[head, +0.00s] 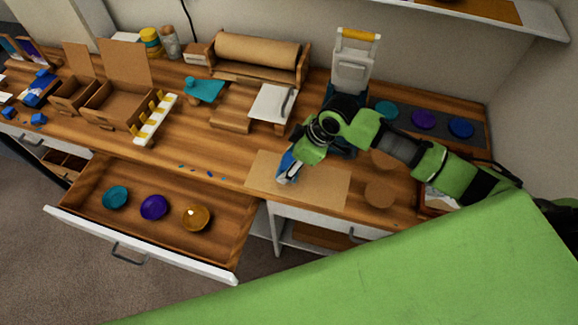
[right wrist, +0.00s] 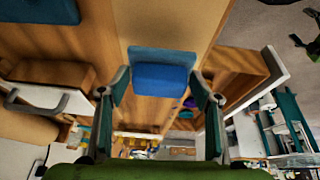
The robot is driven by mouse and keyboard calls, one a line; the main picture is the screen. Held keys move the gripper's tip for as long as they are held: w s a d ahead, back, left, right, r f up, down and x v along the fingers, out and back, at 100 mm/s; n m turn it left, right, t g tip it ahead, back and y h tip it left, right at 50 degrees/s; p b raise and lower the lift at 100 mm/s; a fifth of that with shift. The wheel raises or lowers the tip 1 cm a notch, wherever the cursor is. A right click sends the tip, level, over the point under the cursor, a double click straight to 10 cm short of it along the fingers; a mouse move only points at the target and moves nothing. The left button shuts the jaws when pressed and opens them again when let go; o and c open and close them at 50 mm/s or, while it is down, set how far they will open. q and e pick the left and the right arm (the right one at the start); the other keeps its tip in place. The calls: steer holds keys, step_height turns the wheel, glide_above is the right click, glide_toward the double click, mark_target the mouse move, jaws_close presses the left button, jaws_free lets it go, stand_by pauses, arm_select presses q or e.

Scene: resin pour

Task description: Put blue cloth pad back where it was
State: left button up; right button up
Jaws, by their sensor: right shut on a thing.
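The blue cloth pad (right wrist: 162,76) is held between the two fingers of my right gripper (right wrist: 162,92) in the right wrist view. In the head view my right gripper (head: 288,172) is over the left part of a tan mat (head: 325,185), and a bit of the blue pad (head: 287,162) shows at its fingers. I cannot tell whether the pad touches the mat. My left gripper does not show in either view.
An open drawer (head: 165,244) with teal, purple and amber discs juts out at the front left. Small blue crumbs (head: 208,173) lie left of the mat. A white and teal press (head: 354,62) stands behind my arm. A paper roll (head: 257,50) is at the back.

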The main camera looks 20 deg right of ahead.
steer(key=shift+w+f+p, duration=0.15)
steer(key=shift+f+p, duration=0.45)
steer(key=shift+f, duration=1.15)
steer(key=shift+f, duration=0.2)
steer(key=o, duration=1.4)
steer(key=shift+o, duration=0.2)
steer(key=shift+r, duration=0.1)
steer(key=b+v, duration=0.1)
steer(key=v, duration=1.1)
steer(key=shift+r, duration=0.15)
